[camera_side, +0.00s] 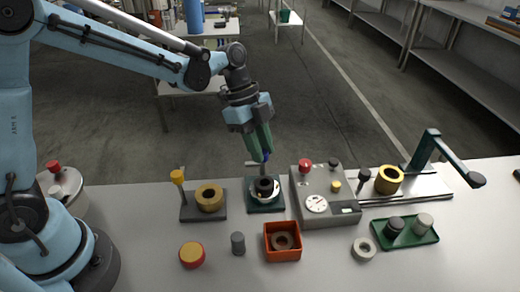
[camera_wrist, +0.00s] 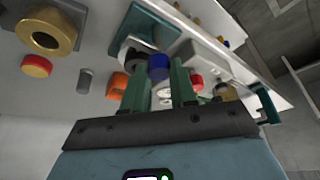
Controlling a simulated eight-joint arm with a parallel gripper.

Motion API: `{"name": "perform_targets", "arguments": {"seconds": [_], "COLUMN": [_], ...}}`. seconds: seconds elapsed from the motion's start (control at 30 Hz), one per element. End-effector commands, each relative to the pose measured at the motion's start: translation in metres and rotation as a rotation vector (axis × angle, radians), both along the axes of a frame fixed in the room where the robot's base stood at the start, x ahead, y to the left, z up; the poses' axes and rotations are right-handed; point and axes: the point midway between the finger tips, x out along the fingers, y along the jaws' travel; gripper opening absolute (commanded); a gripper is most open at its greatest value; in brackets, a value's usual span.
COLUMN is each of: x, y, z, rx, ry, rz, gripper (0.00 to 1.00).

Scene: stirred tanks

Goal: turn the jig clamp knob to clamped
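A jig with a dark green base (camera_side: 266,208) stands in the middle of the table and holds a black and silver ring part (camera_side: 265,188). It also shows in the wrist view (camera_wrist: 143,20). A blue knob (camera_side: 266,157) sits above the jig at my fingertips; I take it for the clamp knob. In the wrist view the blue knob (camera_wrist: 158,67) fills the gap between the fingertips. My gripper (camera_side: 262,150) points down at it, with its green fingers (camera_wrist: 160,72) apart. I cannot tell whether they touch the knob. The knob's lower part is partly hidden.
A grey control box (camera_side: 325,210) with a red button stands close right of the jig. A dark fixture with a brass ring (camera_side: 209,197) and yellow-topped post (camera_side: 178,177) stands left. An orange bin (camera_side: 283,254) is in front. A green arm stand (camera_side: 425,150) is at right.

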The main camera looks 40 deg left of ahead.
Motion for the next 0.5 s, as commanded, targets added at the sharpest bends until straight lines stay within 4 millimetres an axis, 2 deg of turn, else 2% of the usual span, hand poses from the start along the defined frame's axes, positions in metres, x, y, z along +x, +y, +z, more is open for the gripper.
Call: {"name": "perform_targets", "arguments": {"seconds": [0.07, 0.5], "x": [-0.0001, -0.0012], "y": [0.0002, 0.0002], "z": [0.0001, 0.0003], "rx": [0.000, 0.000], "ry": [0.000, 0.000], "rz": [0.000, 0.094], "gripper": [0.00, 0.00]}}
